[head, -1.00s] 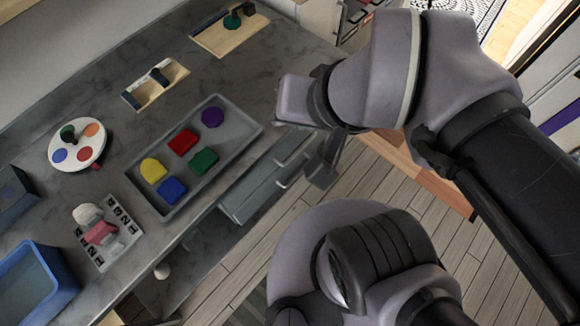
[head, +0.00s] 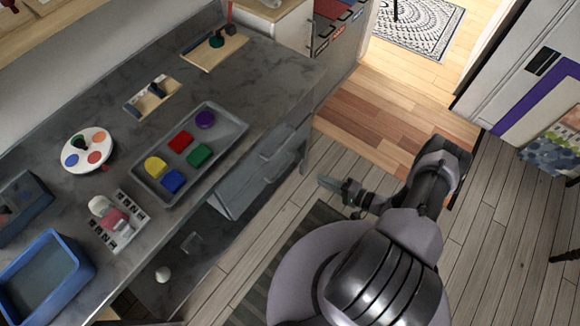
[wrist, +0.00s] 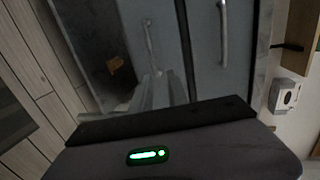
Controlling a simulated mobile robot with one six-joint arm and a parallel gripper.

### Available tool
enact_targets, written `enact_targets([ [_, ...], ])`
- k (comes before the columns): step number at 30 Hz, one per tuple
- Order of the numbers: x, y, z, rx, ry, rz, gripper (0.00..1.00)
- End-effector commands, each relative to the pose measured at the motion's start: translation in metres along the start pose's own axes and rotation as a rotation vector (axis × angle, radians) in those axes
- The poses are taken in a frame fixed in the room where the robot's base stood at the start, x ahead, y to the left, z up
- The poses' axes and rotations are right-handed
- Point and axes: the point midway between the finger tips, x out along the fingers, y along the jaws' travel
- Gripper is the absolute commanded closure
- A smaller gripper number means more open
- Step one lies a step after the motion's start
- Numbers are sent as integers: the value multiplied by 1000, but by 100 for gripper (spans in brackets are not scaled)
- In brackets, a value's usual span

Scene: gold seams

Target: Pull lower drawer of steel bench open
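The steel bench (head: 110,85) has two grey drawers under its right part, and both look shut. The upper drawer's handle (head: 281,143) is just below the worktop, and the lower drawer's handle (head: 273,170) is beneath it. In the wrist view the picture is turned: the lower drawer's handle (wrist: 151,42) is left of the upper one (wrist: 223,33). My gripper (head: 325,182) is low in front of the drawers, apart from them, pointing towards them. In the wrist view its blurred fingers (wrist: 158,88) are below the lower handle, with the gap between them unclear.
A grey tray (head: 238,124) of coloured blocks, a white palette (head: 98,135) and a blue bin (head: 88,250) stand on the bench. An open shelf (head: 165,285) is left of the drawers. Wooden floor (head: 262,236) is free in front; a white cabinet (head: 510,75) stands far right.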

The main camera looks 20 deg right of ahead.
Motion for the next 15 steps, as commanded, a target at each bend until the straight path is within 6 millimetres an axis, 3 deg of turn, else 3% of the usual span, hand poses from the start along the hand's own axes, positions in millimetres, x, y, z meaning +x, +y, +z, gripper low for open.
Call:
enact_targets([
  [2, -1, 15, 8, 2, 45, -11, 80],
  [5, 7, 22, 11, -4, 58, -13, 80],
  [8, 30, 23, 11, -4, 52, -13, 80],
  [15, 104, 24, 8, -6, 49, -12, 80],
])
